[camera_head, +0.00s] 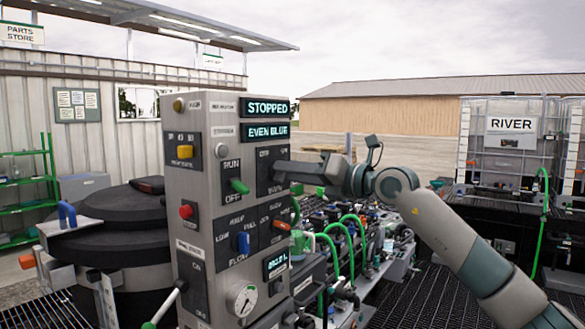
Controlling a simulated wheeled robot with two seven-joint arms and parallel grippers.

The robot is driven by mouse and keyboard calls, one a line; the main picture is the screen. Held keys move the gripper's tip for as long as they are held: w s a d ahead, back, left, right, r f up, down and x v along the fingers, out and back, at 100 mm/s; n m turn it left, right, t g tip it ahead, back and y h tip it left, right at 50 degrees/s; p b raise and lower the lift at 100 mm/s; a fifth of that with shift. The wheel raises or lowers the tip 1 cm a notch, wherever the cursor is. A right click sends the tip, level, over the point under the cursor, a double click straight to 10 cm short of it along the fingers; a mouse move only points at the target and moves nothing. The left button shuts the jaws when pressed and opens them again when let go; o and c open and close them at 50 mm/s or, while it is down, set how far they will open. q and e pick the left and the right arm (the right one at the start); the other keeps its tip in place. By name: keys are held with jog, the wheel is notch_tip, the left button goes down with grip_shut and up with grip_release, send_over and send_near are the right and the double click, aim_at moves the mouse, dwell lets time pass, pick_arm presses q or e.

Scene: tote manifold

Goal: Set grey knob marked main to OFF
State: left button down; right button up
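A grey control cabinet (215,240) stands in the middle of the view, with several coloured knobs and two lit displays reading STOPPED (267,108) and EVEN BLUE (267,130). My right gripper (282,171) reaches in from the right, its tip at a dark switch plate (264,156) on the cabinet's upper right. A small label reading OFF seems to show above the tip. The grey main knob cannot be made out; the gripper may be hiding it. Whether the fingers touch or hold anything cannot be told. My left gripper is not in view.
Left of the gripper are a green RUN/OFF knob (239,186), a yellow knob (185,151) and a red knob (186,211). A blue knob (243,242) and an orange one (281,225) sit below. Green hoses (345,236) and pipework crowd the right. A black drum (120,235) stands left.

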jog(key=shift+c, duration=0.2)
grip_shut()
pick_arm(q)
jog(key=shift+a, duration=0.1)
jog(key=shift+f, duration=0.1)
